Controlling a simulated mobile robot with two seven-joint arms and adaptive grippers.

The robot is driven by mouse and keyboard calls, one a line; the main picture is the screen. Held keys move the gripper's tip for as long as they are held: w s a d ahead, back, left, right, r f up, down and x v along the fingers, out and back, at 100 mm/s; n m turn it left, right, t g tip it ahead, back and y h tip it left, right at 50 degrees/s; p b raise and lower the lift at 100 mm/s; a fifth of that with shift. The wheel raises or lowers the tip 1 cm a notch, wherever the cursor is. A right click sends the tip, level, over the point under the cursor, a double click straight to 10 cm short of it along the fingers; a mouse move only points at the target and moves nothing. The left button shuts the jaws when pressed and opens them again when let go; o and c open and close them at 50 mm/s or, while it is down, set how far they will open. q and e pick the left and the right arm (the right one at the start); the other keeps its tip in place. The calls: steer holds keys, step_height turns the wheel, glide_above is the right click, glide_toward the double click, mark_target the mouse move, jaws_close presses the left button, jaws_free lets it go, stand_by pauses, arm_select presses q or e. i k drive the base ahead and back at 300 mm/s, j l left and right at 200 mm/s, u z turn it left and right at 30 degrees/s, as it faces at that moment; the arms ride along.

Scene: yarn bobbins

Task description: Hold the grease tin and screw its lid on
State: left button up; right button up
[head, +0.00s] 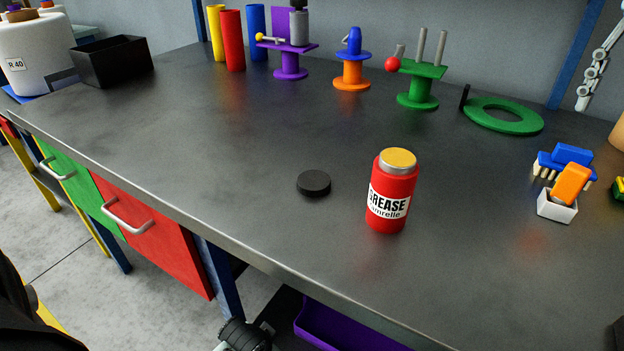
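The red grease tin (391,190) stands upright on the dark grey bench in the head view, right of the middle. Its white label reads "GREASE". Its silver neck and yellow top show, with no lid on it. A flat black round lid (314,183) lies on the bench to the left of the tin, apart from it. No gripper fingers show in this view, and nothing touches the tin or the lid.
Purple (290,58), orange (352,70) and green (419,82) stands line the back, with a green ring (503,115). A black box (112,61) sits back left. A small white tray (557,207) with brushes is at right. Bench around the tin is clear.

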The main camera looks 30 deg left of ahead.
mark_target(395, 172)
steer(key=k, duration=1.5)
